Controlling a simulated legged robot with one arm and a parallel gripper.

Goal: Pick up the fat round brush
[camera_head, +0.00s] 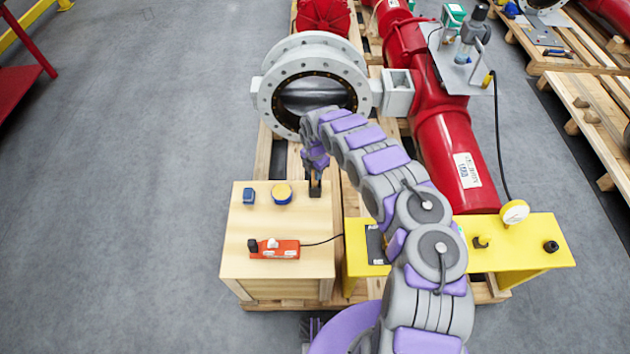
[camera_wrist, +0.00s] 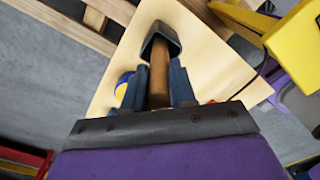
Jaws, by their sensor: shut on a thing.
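In the wrist view the fat round brush (camera_wrist: 159,78) shows as a brown handle with a wider dark end pointing away from me. The handle lies between the two dark fingers of my gripper (camera_wrist: 154,70), which is shut on it. In the head view my gripper (camera_head: 315,170) points down at the right back edge of the light wooden box (camera_head: 305,225). The dark end of the brush (camera_head: 315,189) shows below the fingers there. I cannot tell for sure whether it touches the box top.
On the box are a blue item (camera_head: 249,196), a yellow-and-blue round item (camera_head: 282,193) and a red device (camera_head: 274,250) with a black cable. A yellow bench (camera_head: 525,243) stands to the right. A grey flanged valve (camera_head: 264,95) and a red cylinder (camera_head: 452,140) are behind.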

